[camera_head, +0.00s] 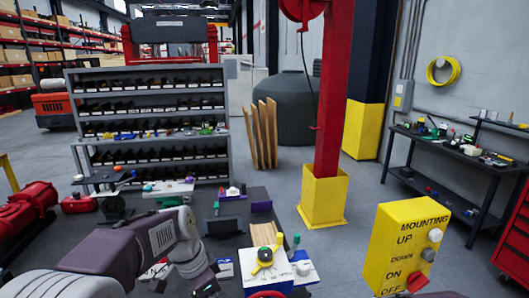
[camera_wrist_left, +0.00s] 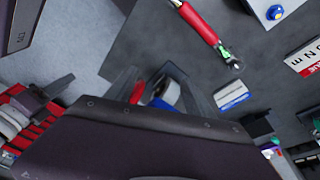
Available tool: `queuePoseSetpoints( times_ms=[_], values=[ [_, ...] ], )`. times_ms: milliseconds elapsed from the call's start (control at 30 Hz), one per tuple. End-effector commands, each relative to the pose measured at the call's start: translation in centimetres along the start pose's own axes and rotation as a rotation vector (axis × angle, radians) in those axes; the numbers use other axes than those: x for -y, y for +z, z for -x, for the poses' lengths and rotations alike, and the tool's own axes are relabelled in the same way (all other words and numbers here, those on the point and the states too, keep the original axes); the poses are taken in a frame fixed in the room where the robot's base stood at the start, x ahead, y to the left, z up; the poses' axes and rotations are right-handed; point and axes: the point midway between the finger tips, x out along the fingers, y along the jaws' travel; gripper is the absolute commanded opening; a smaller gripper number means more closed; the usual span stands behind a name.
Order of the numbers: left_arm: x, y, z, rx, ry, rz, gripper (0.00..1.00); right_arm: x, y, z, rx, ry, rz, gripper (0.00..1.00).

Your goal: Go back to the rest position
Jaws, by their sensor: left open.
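My left arm comes in from the lower left in the head view, bent over the dark work table (camera_head: 228,252). My left gripper (camera_head: 203,280) is low in that view, and its fingertips are hard to make out there. In the left wrist view my left gripper (camera_wrist_left: 160,85) shows two grey fingers spread apart. A red piece and a white and blue piece show between or beyond the fingers; I cannot tell how far below they are. My right gripper is not in view.
A yellow control box (camera_head: 405,250) stands at right. A grey shelf (camera_head: 150,95) stands behind the table. A red-handled tool (camera_wrist_left: 200,24) lies on the dark surface.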

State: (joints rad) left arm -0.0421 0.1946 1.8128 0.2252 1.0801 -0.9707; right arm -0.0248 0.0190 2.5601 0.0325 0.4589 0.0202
Motion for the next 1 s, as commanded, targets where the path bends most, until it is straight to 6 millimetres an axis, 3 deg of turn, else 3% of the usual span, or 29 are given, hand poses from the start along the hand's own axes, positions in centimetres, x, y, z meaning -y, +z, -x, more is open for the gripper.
queuePoseSetpoints(
  times_ms=[33,200,333,533,1000],
  values=[
    [-1.0,2.6,-2.5,0.029,-0.009,0.086,0.62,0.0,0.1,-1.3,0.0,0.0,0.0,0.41],
    [-4.6,10.7,-8.1,0.109,-0.075,0.438,0.62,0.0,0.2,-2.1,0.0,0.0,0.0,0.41],
    [-6.6,14.6,-10.8,0.127,-0.131,0.7,0.62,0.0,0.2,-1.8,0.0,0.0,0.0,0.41],
    [-5.0,13.7,-11.0,0.035,-0.195,0.91,0.62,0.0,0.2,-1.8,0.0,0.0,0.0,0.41],
    [-5.0,13.7,-11.0,0.036,-0.194,0.923,0.62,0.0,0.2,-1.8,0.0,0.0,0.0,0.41]
  ],
)
